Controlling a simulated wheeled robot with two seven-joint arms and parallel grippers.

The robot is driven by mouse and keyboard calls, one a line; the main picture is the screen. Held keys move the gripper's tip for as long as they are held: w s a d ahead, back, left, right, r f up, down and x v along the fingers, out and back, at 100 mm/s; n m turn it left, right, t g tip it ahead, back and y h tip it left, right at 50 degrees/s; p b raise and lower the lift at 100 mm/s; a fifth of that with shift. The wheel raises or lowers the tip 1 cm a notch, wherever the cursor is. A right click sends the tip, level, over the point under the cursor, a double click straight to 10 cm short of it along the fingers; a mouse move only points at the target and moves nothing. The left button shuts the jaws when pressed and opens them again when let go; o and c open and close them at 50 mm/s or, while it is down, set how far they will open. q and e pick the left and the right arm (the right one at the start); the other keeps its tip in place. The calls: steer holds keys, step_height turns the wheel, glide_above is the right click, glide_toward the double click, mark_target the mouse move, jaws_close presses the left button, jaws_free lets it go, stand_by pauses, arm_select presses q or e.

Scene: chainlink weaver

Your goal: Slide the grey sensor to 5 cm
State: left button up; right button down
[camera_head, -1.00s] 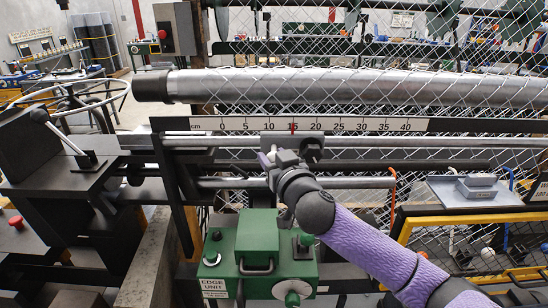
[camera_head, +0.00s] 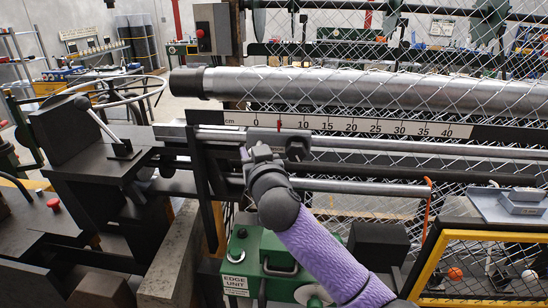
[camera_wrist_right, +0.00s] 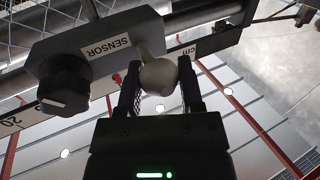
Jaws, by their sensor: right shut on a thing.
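The grey sensor (camera_head: 290,141) sits on the horizontal rail (camera_head: 365,146) under the centimetre scale (camera_head: 350,126). Its red pointer (camera_head: 279,123) stands between the 0 and 10 labels, at about the 5 mark, covering that label. My right gripper (camera_head: 260,153) is at the sensor's front. In the right wrist view, the sensor (camera_wrist_right: 95,45) carries a "SENSOR" label and a dark side knob (camera_wrist_right: 64,85). There, the right gripper's two fingers (camera_wrist_right: 159,88) are shut on the sensor's pale rounded handle (camera_wrist_right: 158,75). My left gripper is not in view.
A green edge unit (camera_head: 270,262) stands below the rail. A yellow-framed guard (camera_head: 432,262) is at lower right. A lever (camera_head: 100,128) and handwheel (camera_head: 130,95) are at left.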

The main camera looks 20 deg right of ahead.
steer(key=shift+c, duration=1.3)
jaws_free()
steer(key=s+a+b, duration=0.1)
steer(key=s, duration=0.9)
steer(key=shift+a+b, duration=0.2)
steer(key=shift+b, duration=0.2)
steer(key=shift+w, duration=0.1)
